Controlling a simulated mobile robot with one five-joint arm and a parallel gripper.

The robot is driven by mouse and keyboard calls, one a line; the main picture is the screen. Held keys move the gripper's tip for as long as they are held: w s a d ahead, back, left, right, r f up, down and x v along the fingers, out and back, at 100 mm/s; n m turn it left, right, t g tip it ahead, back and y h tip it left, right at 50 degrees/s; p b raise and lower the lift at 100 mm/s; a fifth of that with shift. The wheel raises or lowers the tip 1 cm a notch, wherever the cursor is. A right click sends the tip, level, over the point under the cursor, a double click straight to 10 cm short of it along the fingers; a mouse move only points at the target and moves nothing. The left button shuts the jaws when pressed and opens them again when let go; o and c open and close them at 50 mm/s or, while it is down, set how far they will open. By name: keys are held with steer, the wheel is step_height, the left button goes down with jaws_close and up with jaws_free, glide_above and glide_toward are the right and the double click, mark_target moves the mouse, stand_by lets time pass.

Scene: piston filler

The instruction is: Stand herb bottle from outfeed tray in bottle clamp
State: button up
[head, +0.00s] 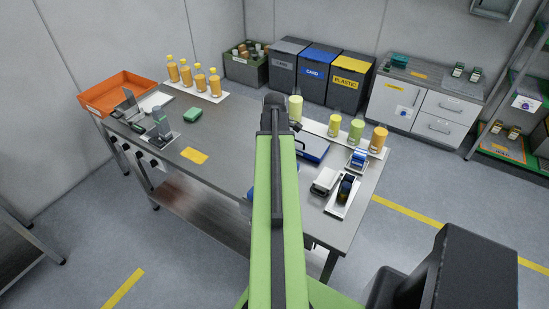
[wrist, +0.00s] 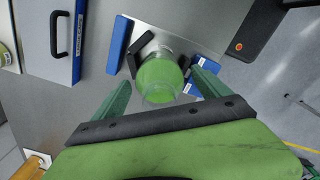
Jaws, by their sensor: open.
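A green bottle (wrist: 160,78) with a clear top shows in the wrist view, between the dark angled jaws of the bottle clamp (wrist: 145,52) with its blue side parts. My gripper (wrist: 163,76) is open, its green fingers on either side of the bottle; I cannot tell whether they touch it. The bottle looks upright, seen from above. In the head view my arm hides the gripper and most of the clamp. A white tray (head: 316,128) on the right half of the bench holds green and orange bottles; a yellow-green bottle (head: 295,108) stands at its left end.
A black-and-white device (head: 345,190) stands near the right bench edge. Orange bottles stand on another white tray (head: 222,98) at back left, beside an orange bin (head: 120,92). The bench around the yellow label (head: 195,156) is clear.

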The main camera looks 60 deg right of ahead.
step_height(320, 180, up, 12)
steer(key=p, duration=1.2)
steer(key=shift+r, duration=0.2)
steer(key=shift+f, duration=0.1)
steer(key=w+a+m, duration=0.2)
steer(key=w+a, duration=0.8)
steer(key=a, duration=0.3)
steer(key=w+a+m, duration=0.1)
steer(key=w+a, duration=0.8)
steer(key=a, duration=0.4)
steer(key=w+a+m, duration=0.3)
steer(key=a+m, duration=0.1)
steer(key=a, duration=2.1)
step_height(320, 180, down, 14)
steer(key=b, duration=1.4)
steer(key=shift+s+d+f, duration=0.2)
steer(key=shift+d+f, duration=0.05)
steer(key=shift+d, duration=0.05)
steer(key=shift+r, duration=0.4)
steer(key=shift+c, duration=0.4)
